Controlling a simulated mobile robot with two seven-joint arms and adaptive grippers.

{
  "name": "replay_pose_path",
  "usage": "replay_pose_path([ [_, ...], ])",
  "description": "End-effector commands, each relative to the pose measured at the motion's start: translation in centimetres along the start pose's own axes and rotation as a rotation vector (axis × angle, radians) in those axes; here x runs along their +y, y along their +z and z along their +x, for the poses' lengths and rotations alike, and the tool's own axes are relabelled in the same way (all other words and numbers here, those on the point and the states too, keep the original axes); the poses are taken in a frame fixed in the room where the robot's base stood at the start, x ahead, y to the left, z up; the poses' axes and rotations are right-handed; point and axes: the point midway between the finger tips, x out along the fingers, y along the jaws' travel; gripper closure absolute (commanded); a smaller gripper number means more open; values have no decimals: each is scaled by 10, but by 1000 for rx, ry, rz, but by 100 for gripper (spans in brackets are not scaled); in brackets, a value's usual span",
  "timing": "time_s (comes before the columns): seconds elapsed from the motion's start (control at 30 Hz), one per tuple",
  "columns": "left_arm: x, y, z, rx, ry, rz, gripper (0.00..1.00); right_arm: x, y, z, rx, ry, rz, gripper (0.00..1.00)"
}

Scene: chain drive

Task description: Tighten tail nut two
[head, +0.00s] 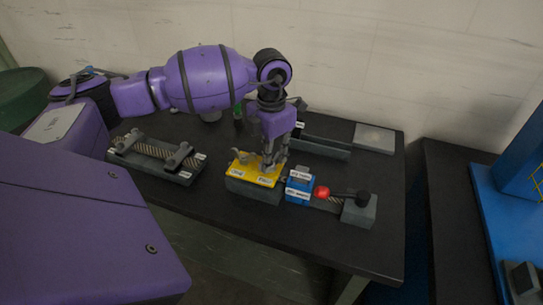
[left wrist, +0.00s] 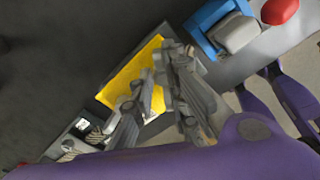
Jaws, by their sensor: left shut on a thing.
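A yellow plate (head: 257,170) lies on top of a grey block (head: 252,191) near the front of the dark table. My left gripper (head: 270,166) points down at the plate from above, its fingertips at the plate's right part. It is shut on a small part there, which the fingers mostly hide; I cannot tell which nut it is. In the left wrist view the fingers (left wrist: 160,88) lie across the yellow plate (left wrist: 130,72). A grey hook-like piece (head: 239,157) shows at the plate's left end. My right gripper is not in view.
A blue labelled block (head: 299,187), a red knob (head: 322,192) and a dark lever on a grey block (head: 358,211) stand right of the plate. A chain fixture (head: 155,158) sits at left, a long tray (head: 318,147) behind.

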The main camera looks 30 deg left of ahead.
Motion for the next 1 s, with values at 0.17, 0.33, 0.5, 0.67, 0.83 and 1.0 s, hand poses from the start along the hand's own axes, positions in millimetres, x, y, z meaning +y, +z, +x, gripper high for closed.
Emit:
replay_pose_path([
  [0.17, -6, 4, -2, -14, -8, 176, 100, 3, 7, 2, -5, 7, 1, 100],
  [0.33, -7, 4, -1, -14, -10, 337, 100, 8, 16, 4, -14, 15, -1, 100],
  [0.5, -8, 3, -1, -14, -9, 499, 100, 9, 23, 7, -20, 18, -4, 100],
  [0.67, -9, 2, 0, -13, -9, 649, 100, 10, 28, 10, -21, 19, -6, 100],
  [0.83, -10, 1, 0, -12, -8, 793, 100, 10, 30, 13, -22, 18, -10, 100],
  [1.0, -10, 0, -1, -10, -8, 910, 100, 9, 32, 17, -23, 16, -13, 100],
])
